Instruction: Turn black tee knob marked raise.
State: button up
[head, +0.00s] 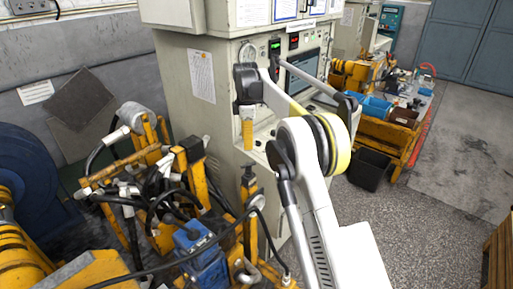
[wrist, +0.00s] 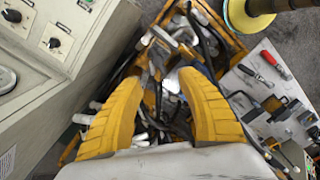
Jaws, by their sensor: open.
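My gripper (wrist: 160,82) is open and empty, with its two yellow fingers apart. In the head view my gripper (head: 247,146) points down in front of the cream control cabinet (head: 190,125). In the wrist view the cabinet's sloped panel fills the upper left. A black knob (wrist: 12,15) sits near the corner and a second black knob (wrist: 53,43) sits lower on the panel. Both are left of my fingers and untouched. Their markings are too small to read, so I cannot tell which one is marked raise. My arm hides part of the panel in the head view.
A yellow frame with hoses and a blue part (head: 200,250) stands at the lower left. A yellow workbench (head: 385,130) with loose parts is at the right. A black bin (head: 368,168) stands beside it. Speckled floor (head: 430,190) is open at the right.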

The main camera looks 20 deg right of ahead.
aim_at(248, 163)
jog(key=f, duration=1.1)
jog(key=shift+w+d+f, duration=0.1)
jog(key=shift+w+f, duration=0.1)
jog(key=shift+w, duration=0.1)
jog(key=shift+c, duration=0.4)
grip_shut()
